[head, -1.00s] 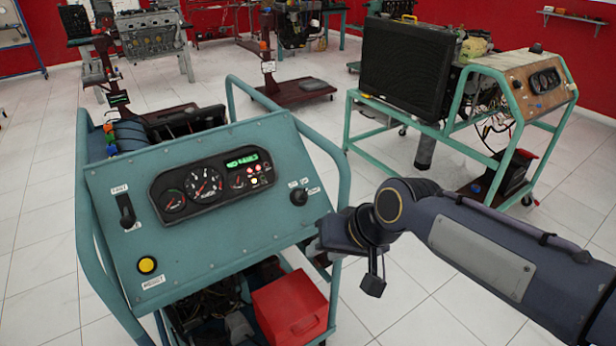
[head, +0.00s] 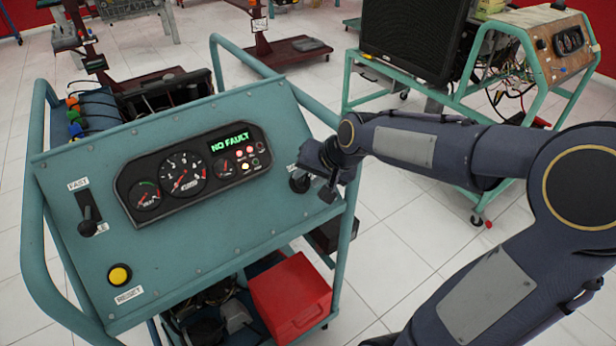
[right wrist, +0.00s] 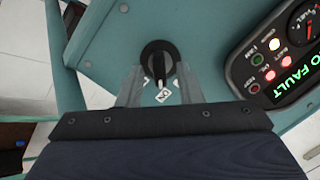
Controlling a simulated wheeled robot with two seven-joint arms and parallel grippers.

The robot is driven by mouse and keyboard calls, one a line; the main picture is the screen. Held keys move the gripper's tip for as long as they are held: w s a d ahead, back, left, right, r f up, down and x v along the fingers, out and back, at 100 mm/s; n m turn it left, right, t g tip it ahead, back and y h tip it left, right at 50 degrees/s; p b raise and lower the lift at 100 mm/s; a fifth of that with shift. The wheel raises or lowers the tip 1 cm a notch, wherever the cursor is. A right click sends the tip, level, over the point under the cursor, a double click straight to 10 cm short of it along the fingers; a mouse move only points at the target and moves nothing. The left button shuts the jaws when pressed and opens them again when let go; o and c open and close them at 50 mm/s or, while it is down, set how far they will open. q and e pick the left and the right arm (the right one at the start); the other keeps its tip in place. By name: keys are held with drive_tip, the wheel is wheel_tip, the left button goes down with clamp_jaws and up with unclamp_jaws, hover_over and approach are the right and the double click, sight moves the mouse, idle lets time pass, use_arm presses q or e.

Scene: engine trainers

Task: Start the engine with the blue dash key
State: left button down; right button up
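The teal-blue dash panel (head: 205,245) slopes on its cart, with gauges and a green display (head: 230,139) reading NO FAULT. The round black key switch (head: 299,183) is at the panel's right end, partly covered by my right gripper (head: 308,176) in the head view. In the right wrist view the key switch (right wrist: 157,54) lies just beyond my fingertips, its key bar pointing toward a small white label (right wrist: 163,95). My right gripper (right wrist: 158,80) is open, with a finger on each side of the key bar; I cannot tell if they touch it. My left gripper is not in view.
A black lever (head: 87,213) marked FAST and a yellow button (head: 119,275) are on the panel's left. Teal rails (head: 270,65) frame the cart. A red box (head: 290,292) sits below. A second engine trainer (head: 545,55) stands at the back right.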

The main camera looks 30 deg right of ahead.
drive_tip(key=shift+w+a+f, duration=0.1)
drive_tip(key=shift+w+f, duration=0.15)
drive_tip(key=shift+f, duration=0.15)
drive_tip(key=shift+c, duration=0.4)
clamp_jaws()
drive_tip(key=shift+n, duration=0.4)
drive_tip(key=n, duration=0.3)
drive_tip(key=shift+a+r+h, duration=0.1)
drive_tip(key=shift+h, duration=0.2)
drive_tip(key=shift+a+n+h+b, duration=0.1)
drive_tip(key=shift+n+h+b, duration=0.4)
drive_tip(key=shift+n, duration=1.8)
drive_tip(key=shift+o, duration=0.4)
unclamp_jaws()
